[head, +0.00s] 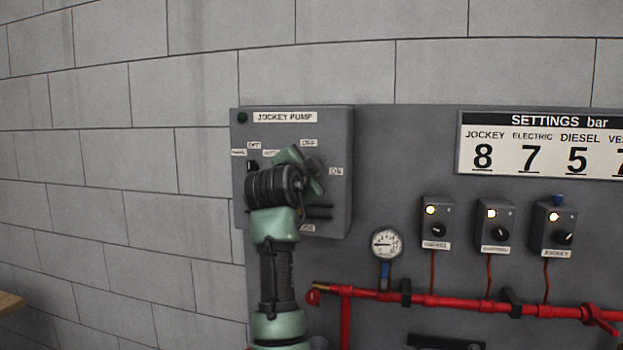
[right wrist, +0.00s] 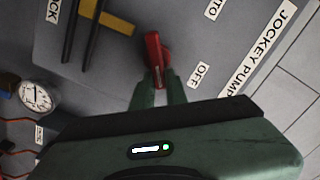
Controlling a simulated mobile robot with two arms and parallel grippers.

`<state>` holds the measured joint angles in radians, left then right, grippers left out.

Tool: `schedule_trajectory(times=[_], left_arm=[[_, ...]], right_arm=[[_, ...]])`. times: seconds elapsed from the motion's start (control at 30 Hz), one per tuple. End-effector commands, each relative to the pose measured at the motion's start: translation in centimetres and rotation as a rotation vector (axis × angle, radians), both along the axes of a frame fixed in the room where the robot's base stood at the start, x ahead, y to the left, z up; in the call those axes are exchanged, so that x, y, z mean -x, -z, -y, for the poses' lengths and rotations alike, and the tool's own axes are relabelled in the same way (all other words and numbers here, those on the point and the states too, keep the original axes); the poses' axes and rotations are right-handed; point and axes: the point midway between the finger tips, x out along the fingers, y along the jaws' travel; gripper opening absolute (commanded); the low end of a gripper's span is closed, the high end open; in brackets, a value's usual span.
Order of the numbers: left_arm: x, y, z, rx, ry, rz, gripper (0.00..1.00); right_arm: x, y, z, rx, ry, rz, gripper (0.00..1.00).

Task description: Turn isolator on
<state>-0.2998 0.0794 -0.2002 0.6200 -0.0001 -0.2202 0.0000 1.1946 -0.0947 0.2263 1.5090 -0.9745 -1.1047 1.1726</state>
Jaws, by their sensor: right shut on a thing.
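The isolator's red handle (right wrist: 154,50) shows in the right wrist view on the grey jockey pump box (right wrist: 125,65). My right gripper (right wrist: 158,82) has its two green fingers closed on the near end of this handle. An OFF label (right wrist: 201,75) is just to the right of the fingers there. In the head view my right gripper (head: 312,174) is at the front of the jockey pump box (head: 340,135), between the OFF label (head: 309,142) and the ON label (head: 336,171). It hides the handle in that view. My left gripper is not in view.
Two black bars (right wrist: 84,35) stick out beside the handle. A pressure gauge (head: 386,243), red pipe (head: 450,301) and several small switch boxes (head: 437,222) are to the right on the grey panel. The block wall to the left is bare.

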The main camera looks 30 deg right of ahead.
Motion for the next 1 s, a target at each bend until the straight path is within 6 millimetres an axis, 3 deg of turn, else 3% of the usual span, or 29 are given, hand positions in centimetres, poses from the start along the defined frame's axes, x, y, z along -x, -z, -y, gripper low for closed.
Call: schedule_trajectory(times=[0.03,0.5,1.0], left_arm=[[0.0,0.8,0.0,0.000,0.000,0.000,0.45],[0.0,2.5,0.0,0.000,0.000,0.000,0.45],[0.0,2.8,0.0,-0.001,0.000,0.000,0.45]], right_arm=[[-0.4,1.4,-0.2,-0.044,-0.008,0.017,0.00],[-0.1,1.8,0.0,-0.301,-0.006,0.322,0.00],[-0.1,1.8,0.0,-0.412,-0.006,0.460,0.00]])
